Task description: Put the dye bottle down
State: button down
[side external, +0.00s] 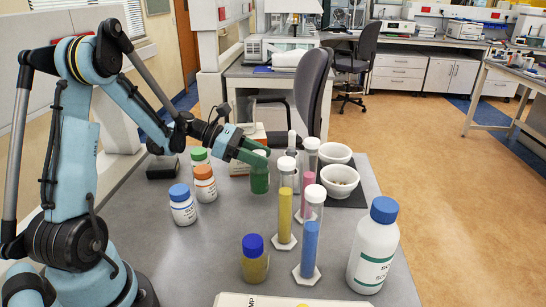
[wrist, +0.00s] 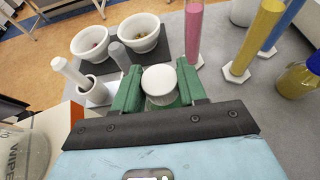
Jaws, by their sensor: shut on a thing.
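My gripper (wrist: 160,85) has green fingers and is shut on a white-capped bottle (wrist: 160,82). In the side view the bottle (side external: 260,180) shows a green body below my gripper (side external: 256,155); it is upright. Its base is at or close to the grey table (side external: 215,250); I cannot tell whether it touches. In the wrist view I see mainly the cap, and the fingers hide the sides. Another bottle, with yellow-brown liquid and a blue cap (side external: 255,262), stands at the front of the table and shows at the right of the wrist view (wrist: 300,78).
Cylinders with yellow (side external: 285,200), pink (side external: 308,190) and blue (side external: 310,250) contents stand right of the held bottle. Two white bowls (side external: 340,182) sit on a dark mat. Small capped jars (side external: 205,185) stand left. A large white bottle (side external: 374,248) is front right. The table's front left is clear.

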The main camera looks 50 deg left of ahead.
jog(key=shift+f, duration=1.3)
jog(key=shift+f, duration=0.15)
jog(key=c, duration=0.6)
grip_release()
